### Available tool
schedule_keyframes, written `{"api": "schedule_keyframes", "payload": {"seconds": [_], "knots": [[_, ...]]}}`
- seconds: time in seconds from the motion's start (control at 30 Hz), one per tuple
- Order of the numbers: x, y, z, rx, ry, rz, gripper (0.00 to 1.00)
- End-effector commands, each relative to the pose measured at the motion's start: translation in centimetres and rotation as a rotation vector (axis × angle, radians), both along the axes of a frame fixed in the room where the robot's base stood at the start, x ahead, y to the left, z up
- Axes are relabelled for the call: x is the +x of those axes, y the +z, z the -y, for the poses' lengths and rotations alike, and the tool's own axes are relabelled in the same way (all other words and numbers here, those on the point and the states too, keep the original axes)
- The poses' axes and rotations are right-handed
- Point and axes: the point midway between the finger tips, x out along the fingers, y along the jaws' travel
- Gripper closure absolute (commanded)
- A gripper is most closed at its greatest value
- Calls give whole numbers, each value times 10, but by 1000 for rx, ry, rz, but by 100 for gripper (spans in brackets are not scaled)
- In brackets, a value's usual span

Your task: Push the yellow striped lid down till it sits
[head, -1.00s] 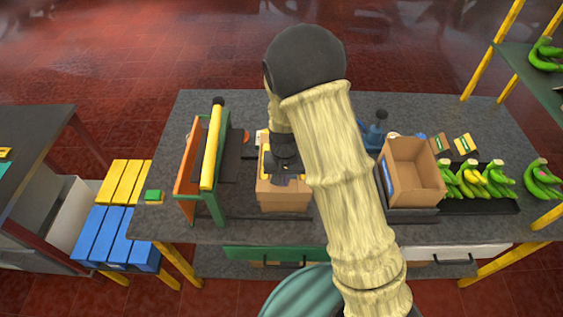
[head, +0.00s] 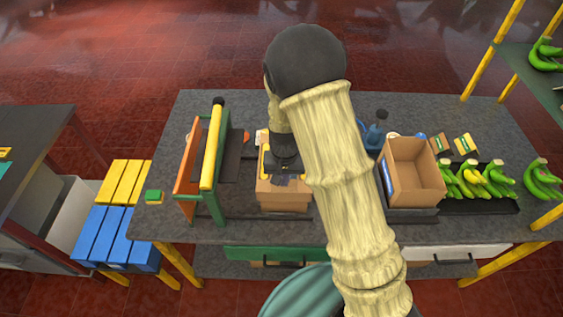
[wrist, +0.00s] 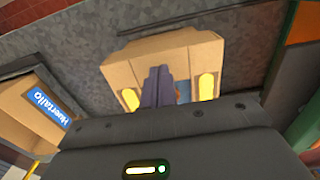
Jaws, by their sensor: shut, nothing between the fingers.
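A cardboard box (head: 283,196) stands on the grey table under my gripper (head: 286,180). Two yellow rounded pieces show on either side of the fingers, in the wrist view a left one (wrist: 130,98) and a right one (wrist: 208,88); I cannot tell if they are the lid's stripes or part of my gripper. A lid apart from the box cannot be made out, as my gripper and wrist hide much of the top. My gripper, in the wrist view (wrist: 158,72), is shut with its dark fingers together over the box, holding nothing. Contact cannot be told.
An open cardboard box (head: 414,172) stands to the right. A green frame with a yellow bar (head: 211,150) stands to the left. Bananas (head: 480,178) lie in a black tray at the right. A blue object (head: 375,135) stands behind my arm. Bare table lies at the left rear.

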Motion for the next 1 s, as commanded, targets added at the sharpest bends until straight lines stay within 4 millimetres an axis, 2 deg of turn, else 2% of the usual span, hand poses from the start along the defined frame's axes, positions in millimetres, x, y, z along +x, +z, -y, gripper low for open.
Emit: {"api": "schedule_keyframes", "payload": {"seconds": [1.0], "knots": [[0, -17, 0, 0, 0, 0, 100]]}}
